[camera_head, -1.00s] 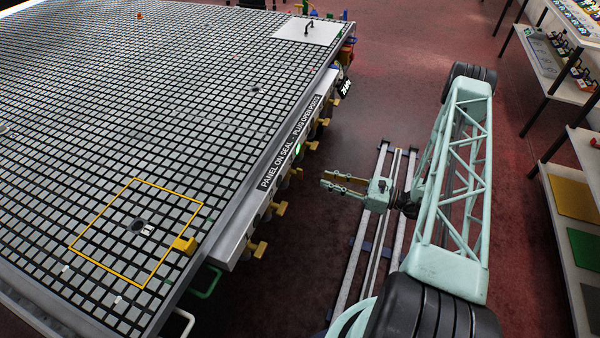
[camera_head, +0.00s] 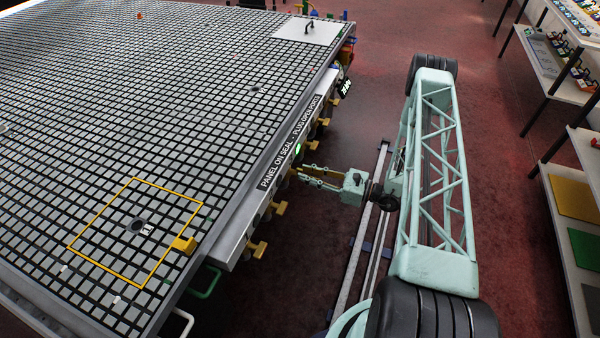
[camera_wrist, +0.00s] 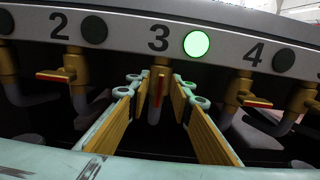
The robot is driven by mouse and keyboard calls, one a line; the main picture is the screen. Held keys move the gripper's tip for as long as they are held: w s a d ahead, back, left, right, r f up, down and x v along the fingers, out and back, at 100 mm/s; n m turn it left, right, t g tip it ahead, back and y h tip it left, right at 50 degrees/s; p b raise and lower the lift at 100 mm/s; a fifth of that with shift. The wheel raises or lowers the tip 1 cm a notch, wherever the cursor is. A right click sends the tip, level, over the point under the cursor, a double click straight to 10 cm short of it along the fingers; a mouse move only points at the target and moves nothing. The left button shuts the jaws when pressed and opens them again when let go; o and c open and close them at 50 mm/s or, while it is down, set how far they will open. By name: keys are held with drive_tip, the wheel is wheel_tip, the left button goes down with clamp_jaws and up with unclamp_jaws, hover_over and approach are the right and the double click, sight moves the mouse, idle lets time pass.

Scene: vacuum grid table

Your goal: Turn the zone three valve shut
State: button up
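The zone three valve (camera_wrist: 158,88) hangs under the black number 3 on the grey panel in the wrist view. It has a yellow body and a narrow handle with a red part, seen nearly end-on. My gripper (camera_wrist: 157,94) is open, with one yellow-padded finger on each side of this valve. Contact between fingers and handle cannot be told. In the head view my gripper (camera_head: 304,174) reaches the table's side from the right, and its fingertips overlap the valve row, so the valve there is hard to make out.
The lamp (camera_wrist: 196,44) right of the 3 glows green; other visible lamps are dark. The zone two valve (camera_wrist: 64,76) and zone four valve (camera_wrist: 250,98) stand close on either side, handles sideways. The grid table (camera_head: 130,110) fills the left. Open floor lies below my arm.

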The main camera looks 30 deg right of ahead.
sight(300, 171)
drive_tip(key=shift+x, duration=1.55)
drive_tip(key=shift+c, duration=0.2)
clamp_jaws()
